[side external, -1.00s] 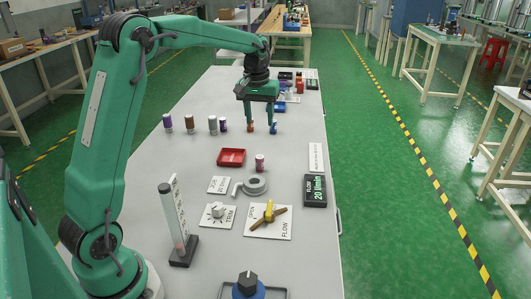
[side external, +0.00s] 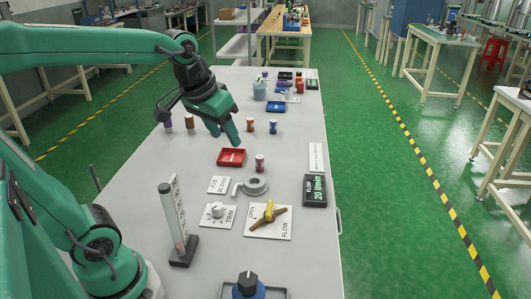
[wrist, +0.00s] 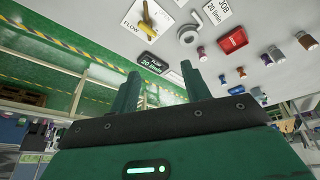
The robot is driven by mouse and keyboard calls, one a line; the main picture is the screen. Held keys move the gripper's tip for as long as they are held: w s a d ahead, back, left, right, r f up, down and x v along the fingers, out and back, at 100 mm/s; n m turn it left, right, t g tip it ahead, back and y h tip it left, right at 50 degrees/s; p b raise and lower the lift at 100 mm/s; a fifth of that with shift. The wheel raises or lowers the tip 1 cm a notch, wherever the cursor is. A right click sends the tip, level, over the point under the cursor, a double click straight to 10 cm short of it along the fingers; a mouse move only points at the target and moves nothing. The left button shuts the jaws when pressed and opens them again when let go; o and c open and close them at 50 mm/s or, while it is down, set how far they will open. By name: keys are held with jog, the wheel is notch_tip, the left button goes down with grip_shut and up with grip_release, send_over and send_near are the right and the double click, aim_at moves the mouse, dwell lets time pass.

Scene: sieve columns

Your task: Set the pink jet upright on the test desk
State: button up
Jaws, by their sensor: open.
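The pink jet (side external: 260,163) is a small pink cylinder with a pale band. It stands upright on the grey test desk (side external: 300,240), between the red tray and the grey ring, and also shows in the wrist view (wrist: 201,54). My gripper (side external: 226,137) is tilted in the air, left of the jet and beyond the red tray in the side view. Its two fingers are apart with nothing between them, as the wrist view (wrist: 160,74) also shows. The gripper is not touching the jet.
A red tray (side external: 231,157) and a grey ring (side external: 254,186) lie near the jet. Orange (side external: 250,125) and blue (side external: 273,127) cylinders stand behind; purple (side external: 167,123) and brown (side external: 190,123) ones stand left. The flow display (side external: 315,190) is at the right edge.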

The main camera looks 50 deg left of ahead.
jog(key=s+d+f+m+t, duration=0.1)
jog(key=s+d+f+m, duration=0.1)
jog(key=s, duration=0.5)
jog(key=shift+s+d+f, duration=0.25)
jog(key=shift+s+f, duration=0.1)
jog(key=shift+f, duration=0.25)
dwell(0.6)
